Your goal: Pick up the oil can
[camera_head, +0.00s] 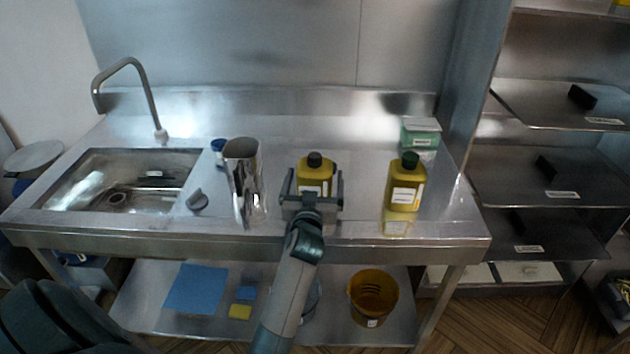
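A yellow can (315,173) with a black cap and a pale label stands upright on the steel counter, right of the middle. Its lower part is hidden behind my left gripper (314,188). The gripper's fingers are spread, one on each side of this can. A narrow gap seems to show at the sides, and contact cannot be made out. A second yellow can (405,185) with a dark green cap and a white label stands upright farther right. I cannot read which one is the oil can. My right gripper is not in view.
A shiny metal vessel (243,180) stands left of the gripper, with a blue-topped item (218,147) behind it. A green-and-white box (420,133) is at the back right. The sink (120,182) is at left. A yellow bucket (373,297) is on the lower shelf.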

